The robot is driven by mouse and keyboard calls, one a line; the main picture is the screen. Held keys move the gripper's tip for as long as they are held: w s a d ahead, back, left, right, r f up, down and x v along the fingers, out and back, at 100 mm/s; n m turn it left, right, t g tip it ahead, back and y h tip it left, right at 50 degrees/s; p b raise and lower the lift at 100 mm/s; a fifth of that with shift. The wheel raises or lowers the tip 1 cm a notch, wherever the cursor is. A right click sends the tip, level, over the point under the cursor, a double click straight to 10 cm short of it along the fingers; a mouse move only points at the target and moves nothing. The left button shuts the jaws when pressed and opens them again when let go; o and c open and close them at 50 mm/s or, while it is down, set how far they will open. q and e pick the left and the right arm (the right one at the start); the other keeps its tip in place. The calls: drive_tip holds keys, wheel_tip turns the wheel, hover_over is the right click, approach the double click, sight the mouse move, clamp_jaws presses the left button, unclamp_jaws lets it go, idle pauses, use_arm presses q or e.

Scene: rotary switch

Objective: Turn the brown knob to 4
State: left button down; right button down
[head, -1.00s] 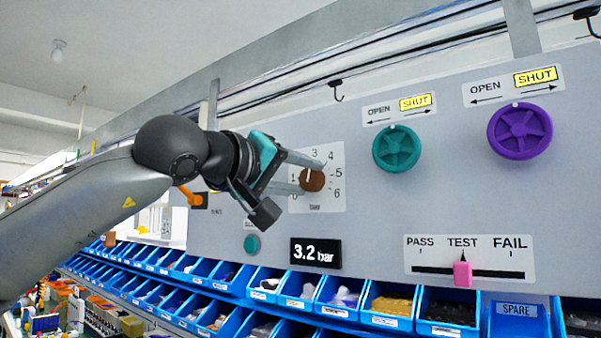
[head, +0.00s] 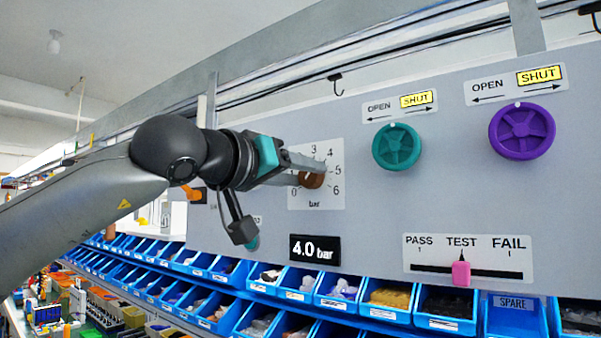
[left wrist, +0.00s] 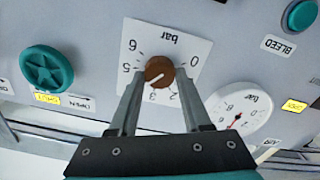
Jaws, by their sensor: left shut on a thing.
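The brown knob (head: 311,180) sits on a white dial plate (head: 327,200) marked 0 to 6 and bar, on the grey panel. In the left wrist view the brown knob (left wrist: 159,72) shows a white pointer line, and the dial appears upside down. My left gripper (head: 314,173) is shut on the knob, with a finger on either side; the left wrist view also shows these fingertips (left wrist: 159,75). The display (head: 315,249) below reads 4.0 bar. My right gripper is not in view.
A teal wheel (head: 397,147) and a purple wheel (head: 522,131) are to the right, both labelled OPEN and SHUT. A pink slider (head: 461,273) stands near TEST. Blue bins (head: 340,303) line the bottom. The left wrist view shows a round gauge (left wrist: 240,112) and a BLEED button (left wrist: 301,15).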

use_arm(q)
drive_tip(key=shift+f, duration=0.1)
drive_tip(key=shift+c, duration=1.8)
unclamp_jaws()
drive_tip(key=shift+s, duration=0.1)
drive_tip(key=shift+s+a, duration=0.25)
drive_tip(key=b+v, duration=0.5)
drive_tip(key=v, duration=0.9)
drive_tip(key=shift+s, duration=0.2)
drive_tip(key=shift+a, duration=0.15)
